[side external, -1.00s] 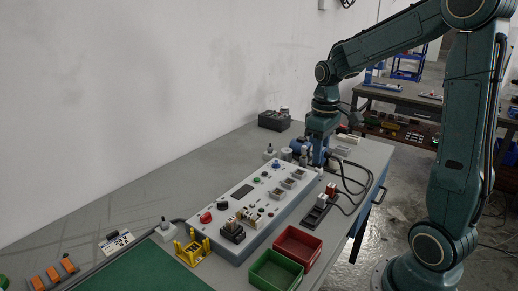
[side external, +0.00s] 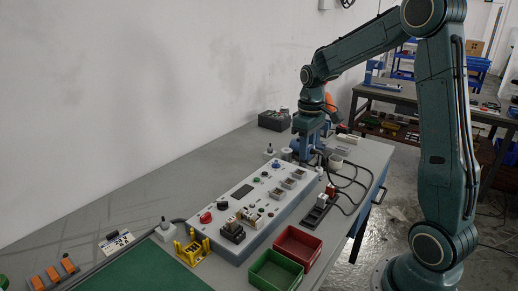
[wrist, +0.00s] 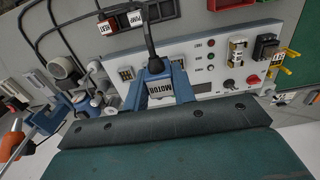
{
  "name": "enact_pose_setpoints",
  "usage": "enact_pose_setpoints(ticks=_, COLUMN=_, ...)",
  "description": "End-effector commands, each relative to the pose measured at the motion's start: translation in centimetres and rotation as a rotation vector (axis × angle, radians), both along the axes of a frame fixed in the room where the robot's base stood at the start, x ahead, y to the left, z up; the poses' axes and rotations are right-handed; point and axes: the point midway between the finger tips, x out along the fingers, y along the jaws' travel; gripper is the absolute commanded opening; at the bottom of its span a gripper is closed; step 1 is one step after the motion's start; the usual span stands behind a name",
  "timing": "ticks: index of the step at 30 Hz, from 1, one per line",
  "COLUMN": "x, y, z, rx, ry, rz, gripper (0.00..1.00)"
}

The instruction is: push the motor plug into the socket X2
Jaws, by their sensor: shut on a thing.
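My gripper (wrist: 160,76) is shut on the motor plug (wrist: 160,91), whose white label reads MOTOR; a black cable runs from it. In the side view my gripper (side external: 304,152) is over the far end of the white control panel (side external: 215,203); the plug cannot be made out there. The panel has a row of sockets, with one socket (wrist: 125,73) left of the plug in the wrist view and another (wrist: 178,61) just right of it. Labels are too small to tell which is X2. The plug's front end and any contact with the panel are hidden.
A black holder (side external: 312,218) beside the panel carries the HEAT plug (wrist: 107,26) and the PUMP plug (wrist: 135,18). Black cables loop over the table's right side. A red bin (side external: 298,243) and a green bin (side external: 275,271) stand in front. A blue motor-like device is near my gripper.

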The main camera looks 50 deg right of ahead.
Motion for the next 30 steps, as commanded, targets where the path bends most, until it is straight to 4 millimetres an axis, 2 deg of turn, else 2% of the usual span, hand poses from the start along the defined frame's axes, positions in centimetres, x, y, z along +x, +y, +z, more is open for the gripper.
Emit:
enact_pose_setpoints(ticks=6, x=3.6, y=-2.1, z=-2.2, rx=0.001, ry=0.002, rz=0.0, gripper=0.01)
enact_pose_setpoints(ticks=13, x=6.1, y=-3.6, z=-4.1, rx=0.0, ry=0.0, rz=0.0, gripper=0.01)
enact_pose_setpoints(ticks=19, x=7.0, y=-4.1, z=-4.7, rx=0.0, ry=-0.001, rz=0.0, gripper=0.01)
enact_pose_setpoints(ticks=30, x=7.0, y=-4.1, z=-5.1, rx=0.0, ry=0.0, rz=0.0, gripper=0.01)
